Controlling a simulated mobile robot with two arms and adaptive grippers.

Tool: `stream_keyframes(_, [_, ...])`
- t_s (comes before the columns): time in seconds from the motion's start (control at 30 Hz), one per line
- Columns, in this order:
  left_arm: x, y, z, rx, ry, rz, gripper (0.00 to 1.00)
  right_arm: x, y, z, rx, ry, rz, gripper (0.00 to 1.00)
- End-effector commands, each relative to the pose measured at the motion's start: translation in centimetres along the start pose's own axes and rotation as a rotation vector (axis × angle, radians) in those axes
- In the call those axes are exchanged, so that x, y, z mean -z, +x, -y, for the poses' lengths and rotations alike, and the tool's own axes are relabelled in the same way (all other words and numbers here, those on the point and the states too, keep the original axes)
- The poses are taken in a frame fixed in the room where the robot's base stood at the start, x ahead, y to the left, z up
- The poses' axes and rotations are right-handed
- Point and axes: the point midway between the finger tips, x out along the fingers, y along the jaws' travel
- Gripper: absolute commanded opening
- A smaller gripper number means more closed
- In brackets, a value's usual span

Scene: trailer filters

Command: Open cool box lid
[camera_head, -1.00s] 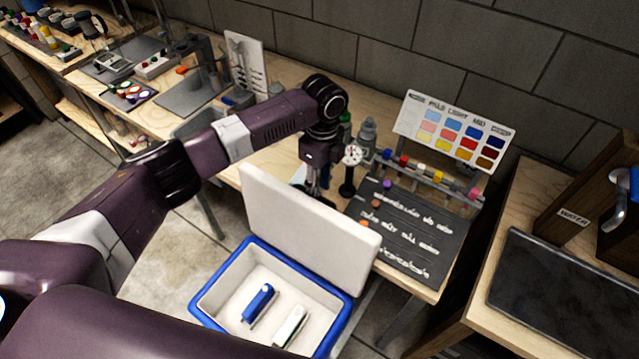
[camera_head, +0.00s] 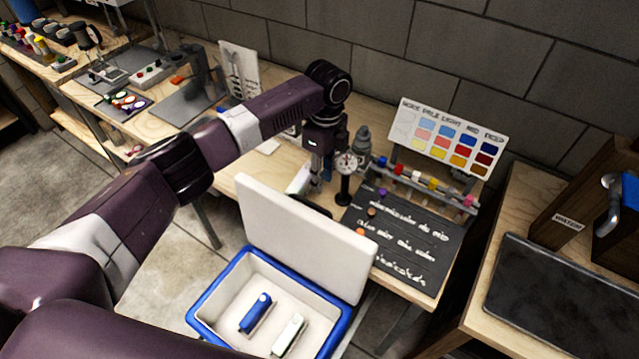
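The cool box (camera_head: 345,322) is blue outside and white inside, and stands low in front of the bench. Its white lid (camera_head: 305,238) stands up, tilted back from the far side of the box, so the box is open. A blue item (camera_head: 255,313) and a white item (camera_head: 288,335) lie inside. My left gripper (camera_head: 318,180) points down behind the lid, over the bench; its fingertips are small and partly hidden, so I cannot tell whether it is open or whether it touches the lid. My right gripper is not in view.
The bench behind holds a black board (camera_head: 405,235), a rack of colored caps (camera_head: 430,185), a color chart (camera_head: 450,137) and a round dial gauge (camera_head: 346,163). A second bench with a dark mat (camera_head: 560,295) stands at right. Floor left of the box is clear.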

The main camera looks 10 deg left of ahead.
Motion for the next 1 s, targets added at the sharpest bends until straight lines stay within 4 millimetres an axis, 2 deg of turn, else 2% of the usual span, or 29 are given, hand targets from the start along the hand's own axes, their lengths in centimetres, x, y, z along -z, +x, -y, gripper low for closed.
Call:
stream_keyframes(0.5, [0.0,-3.0,2.1,0.0,0.0,0.0,0.26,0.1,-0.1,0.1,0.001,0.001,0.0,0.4])
stream_keyframes(1.0, [0.1,-3.5,2.3,-0.002,0.001,-0.001,0.26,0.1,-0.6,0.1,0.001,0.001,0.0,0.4])
